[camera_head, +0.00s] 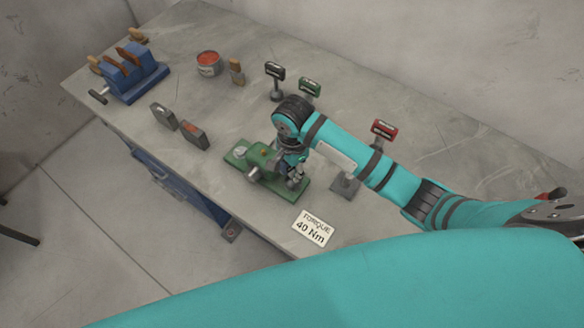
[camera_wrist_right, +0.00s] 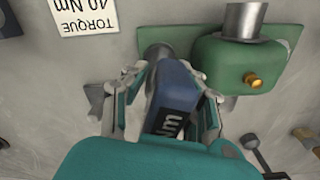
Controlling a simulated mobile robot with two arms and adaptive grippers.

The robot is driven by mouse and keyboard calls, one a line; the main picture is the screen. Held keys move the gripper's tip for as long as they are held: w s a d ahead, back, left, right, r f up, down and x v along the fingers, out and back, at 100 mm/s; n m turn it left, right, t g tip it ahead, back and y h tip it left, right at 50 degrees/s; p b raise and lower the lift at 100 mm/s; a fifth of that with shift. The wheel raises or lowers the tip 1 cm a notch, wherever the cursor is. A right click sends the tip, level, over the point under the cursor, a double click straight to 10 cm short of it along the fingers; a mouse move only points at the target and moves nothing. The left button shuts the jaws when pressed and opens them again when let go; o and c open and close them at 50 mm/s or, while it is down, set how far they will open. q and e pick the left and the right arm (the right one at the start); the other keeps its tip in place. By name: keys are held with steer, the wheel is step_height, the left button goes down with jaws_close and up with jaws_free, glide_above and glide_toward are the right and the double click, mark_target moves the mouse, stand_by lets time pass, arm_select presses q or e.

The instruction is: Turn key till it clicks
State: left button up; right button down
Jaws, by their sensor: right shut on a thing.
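The key is a blue block with a dark face lettered "Nm" (camera_wrist_right: 172,100), seen in the right wrist view. My right gripper (camera_head: 293,172) is shut on it, with a finger on each side. A grey round part (camera_wrist_right: 158,52) shows at the key's far end, beside the green device; whether the key is seated in it I cannot tell. The green device (camera_head: 240,157) sits on a green plate on the bench. In the wrist view its body (camera_wrist_right: 225,65) carries a grey cylinder (camera_wrist_right: 245,22) and a brass knob (camera_wrist_right: 253,81). My left gripper is not in view.
A card (camera_head: 313,230) reads "TORQUE 40 Nm". Black (camera_head: 275,70), green (camera_head: 310,86) and red (camera_head: 384,130) keys stand behind and right. A grey stand (camera_head: 345,186) is near my forearm.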

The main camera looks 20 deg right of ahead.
steer(key=shift+r, duration=3.5)
steer(key=shift+w, duration=0.1)
